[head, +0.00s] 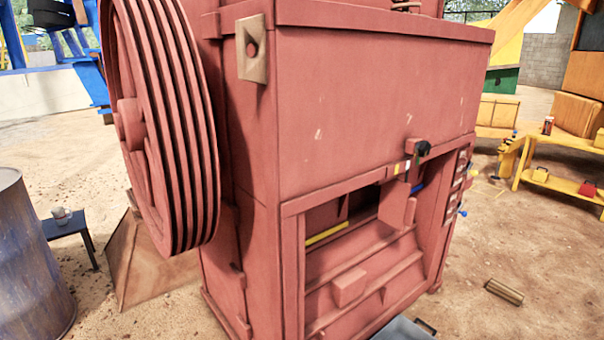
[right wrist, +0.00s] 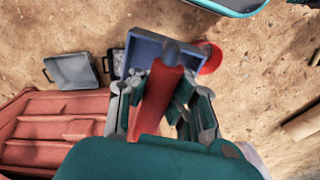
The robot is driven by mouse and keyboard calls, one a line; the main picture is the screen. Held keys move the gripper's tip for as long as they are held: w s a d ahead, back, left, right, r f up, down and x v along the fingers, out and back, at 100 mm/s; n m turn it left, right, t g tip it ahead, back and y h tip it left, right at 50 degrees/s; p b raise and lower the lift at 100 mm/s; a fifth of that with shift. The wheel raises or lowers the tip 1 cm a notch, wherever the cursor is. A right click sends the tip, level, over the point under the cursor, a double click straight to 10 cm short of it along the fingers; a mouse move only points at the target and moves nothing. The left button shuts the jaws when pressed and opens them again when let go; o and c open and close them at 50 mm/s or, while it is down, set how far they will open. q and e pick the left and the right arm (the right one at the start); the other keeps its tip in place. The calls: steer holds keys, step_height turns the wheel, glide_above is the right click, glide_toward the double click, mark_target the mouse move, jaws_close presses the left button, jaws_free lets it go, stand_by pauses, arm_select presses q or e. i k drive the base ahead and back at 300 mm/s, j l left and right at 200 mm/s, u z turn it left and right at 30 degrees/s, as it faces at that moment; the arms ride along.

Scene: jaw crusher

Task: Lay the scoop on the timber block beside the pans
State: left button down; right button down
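In the right wrist view my right gripper (right wrist: 162,88) has its fingers closed around the red handle of the scoop (right wrist: 157,98). A grey knob-like end and a blue-grey tray-shaped part (right wrist: 145,47) show beyond the handle; this looks like the scoop's body. Grey pans (right wrist: 72,70) with dark handles lie on the ground to the left. A pan (head: 405,330) also shows at the bottom edge of the head view, partly cut off. A brown timber piece (head: 504,291) lies on the ground right of the crusher. My left gripper is out of view.
The red jaw crusher (head: 370,90) with its flywheel (head: 165,120) fills the middle of the head view. A rusty drum (head: 30,260) and small table (head: 65,227) stand left. A yellow bench (head: 560,185) stands right. Sandy ground is open around the timber.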

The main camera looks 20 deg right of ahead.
mark_target(507, 288)
steer(key=l, duration=0.45)
steer(key=i+l+z, duration=0.15)
steer(key=l, duration=0.75)
steer(key=i+l+z, duration=0.15)
steer(key=l, duration=0.25)
steer(key=i+l, duration=0.1)
steer(key=l, duration=0.35)
steer(key=i+l+z, duration=0.1)
steer(key=l, duration=0.3)
steer(key=i+l+z, duration=0.1)
steer(key=l, duration=0.35)
steer(key=i+l+z, duration=0.5)
steer(key=i+l, duration=1.15)
steer(key=i+j, duration=0.1)
steer(key=i, duration=0.3)
steer(key=i+j+z, duration=0.1)
steer(key=i, duration=0.3)
steer(key=i+j, duration=0.2)
steer(key=i, duration=0.15)
